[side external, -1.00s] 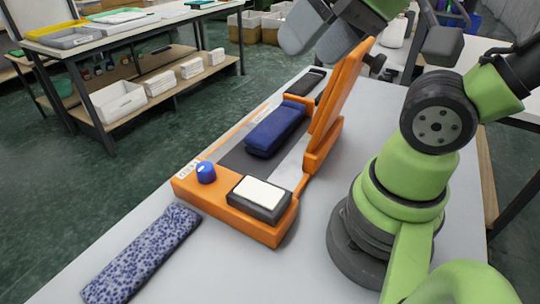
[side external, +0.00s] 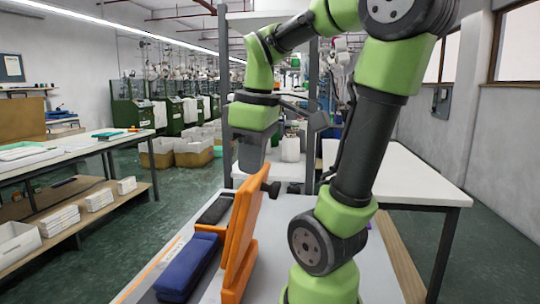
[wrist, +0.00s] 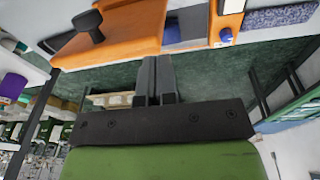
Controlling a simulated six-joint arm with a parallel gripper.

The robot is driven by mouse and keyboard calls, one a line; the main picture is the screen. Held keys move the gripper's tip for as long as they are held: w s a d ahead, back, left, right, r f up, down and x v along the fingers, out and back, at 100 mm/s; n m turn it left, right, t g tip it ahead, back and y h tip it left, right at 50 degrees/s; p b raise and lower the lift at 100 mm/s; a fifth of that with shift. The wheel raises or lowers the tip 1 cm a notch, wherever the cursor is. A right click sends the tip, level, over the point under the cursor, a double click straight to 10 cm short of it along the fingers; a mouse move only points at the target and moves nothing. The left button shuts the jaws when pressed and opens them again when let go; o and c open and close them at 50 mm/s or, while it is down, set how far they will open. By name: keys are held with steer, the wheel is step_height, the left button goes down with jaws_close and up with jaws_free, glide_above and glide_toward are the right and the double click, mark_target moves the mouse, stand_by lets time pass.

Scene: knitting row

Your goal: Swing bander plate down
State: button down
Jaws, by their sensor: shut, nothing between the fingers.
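The orange bander plate (side external: 245,232) stands raised and leaning on the bander, with a black knob handle (side external: 272,188) on its right side near the top. In the wrist view the plate (wrist: 128,28) and its black handle (wrist: 88,27) are at the upper left. My gripper (side external: 250,160) hangs behind the plate's top, to the left of the handle. Its fingers (wrist: 157,70) are together and empty in the wrist view. I cannot tell whether they touch the plate in the side view. A navy folded bundle (side external: 187,268) lies on the bander bed left of the plate.
A black block (side external: 214,210) sits at the far end of the bed. A blue knob (wrist: 227,35) and a speckled blue fabric piece (wrist: 280,16) show in the wrist view. A pale table (side external: 410,178) stands at right; a workbench (side external: 75,145) with shelves is at left.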

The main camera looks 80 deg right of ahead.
steer(key=s+d+f+g, duration=0.1)
steer(key=s+d+f, duration=0.1)
steer(key=f, duration=0.6)
steer(key=shift+s+d+f+n+g+y, duration=0.3)
steer(key=shift+s+d+f+n+y, duration=0.1)
steer(key=shift+d, duration=0.25)
steer(key=shift+w, duration=4.05)
steer(key=shift+r, duration=0.1)
step_height(320, 180, up, 7)
